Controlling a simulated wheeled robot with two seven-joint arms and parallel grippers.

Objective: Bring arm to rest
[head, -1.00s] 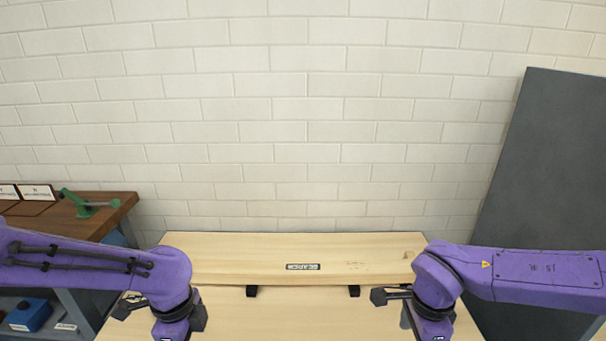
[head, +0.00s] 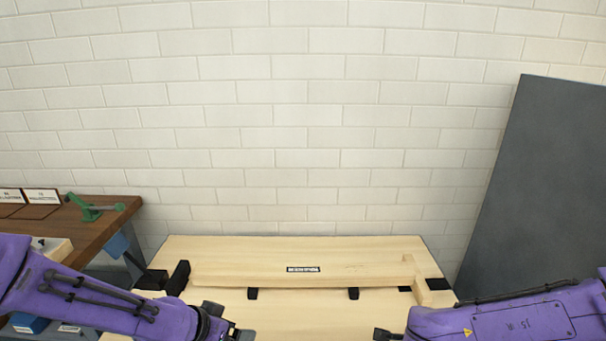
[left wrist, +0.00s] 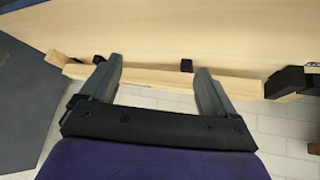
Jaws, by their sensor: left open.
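My left arm comes in from the left in the head view, and its gripper (head: 240,334) is low in the picture, partly cut off by the lower edge. In the left wrist view my left gripper (left wrist: 157,82) has its two fingers wide apart with nothing held between them. My right arm lies low at the right in the head view. Only a dark part of my right gripper (head: 386,334) shows at the bottom edge, and its jaws cannot be made out.
A long wooden beam (head: 240,274) lies on the pale table (head: 300,303), with a short wooden piece (head: 421,288) at its right end. Black blocks (head: 178,278) stand at the left. A brown workbench (head: 104,224) is at left, a dark grey panel (head: 545,190) at right.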

